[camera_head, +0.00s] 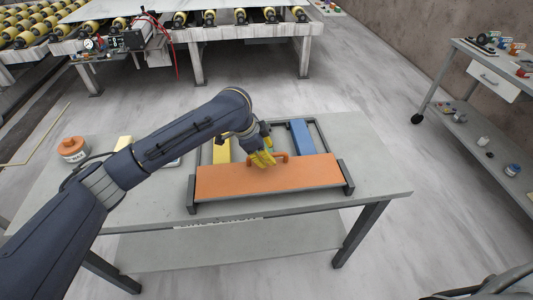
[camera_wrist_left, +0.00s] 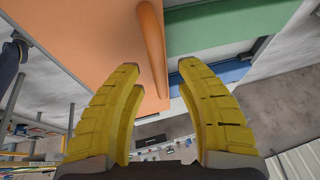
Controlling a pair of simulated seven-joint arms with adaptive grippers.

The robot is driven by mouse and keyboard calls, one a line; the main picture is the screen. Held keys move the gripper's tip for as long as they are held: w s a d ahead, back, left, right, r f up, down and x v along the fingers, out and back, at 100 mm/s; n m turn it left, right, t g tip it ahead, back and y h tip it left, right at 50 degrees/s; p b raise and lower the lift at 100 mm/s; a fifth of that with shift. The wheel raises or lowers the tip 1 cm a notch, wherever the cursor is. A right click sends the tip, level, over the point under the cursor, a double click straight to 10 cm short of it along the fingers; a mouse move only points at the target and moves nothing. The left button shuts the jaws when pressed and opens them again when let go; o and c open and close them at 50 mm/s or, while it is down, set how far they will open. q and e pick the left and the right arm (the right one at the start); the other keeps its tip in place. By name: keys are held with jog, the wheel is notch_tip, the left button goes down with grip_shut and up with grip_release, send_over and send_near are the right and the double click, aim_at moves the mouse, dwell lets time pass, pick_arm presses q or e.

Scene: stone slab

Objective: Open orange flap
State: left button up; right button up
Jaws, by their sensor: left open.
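The orange flap (camera_head: 268,181) is a wide panel at the front of a dark grey frame on the table. An orange bar handle (camera_head: 284,157) stands along its far edge. My left gripper (camera_head: 263,158), with yellow fingers, is at the handle's left part. In the left wrist view the gripper (camera_wrist_left: 158,66) is open, with one fingertip on each side of the handle (camera_wrist_left: 152,40). I cannot tell whether the fingers touch it. The flap (camera_wrist_left: 75,35) fills the upper left there. My right gripper is not in view.
Behind the flap, the frame holds a yellow bar (camera_head: 221,150) and a blue bar (camera_head: 302,137). An orange-topped container (camera_head: 73,148) stands at the table's left. A cart (camera_head: 480,105) is at the right. The table's right end (camera_head: 375,170) is clear.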

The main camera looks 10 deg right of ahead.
pick_arm(q)
jog(key=shift+d+f, duration=0.1)
jog(key=shift+c, duration=0.3)
grip_shut()
dwell(0.4)
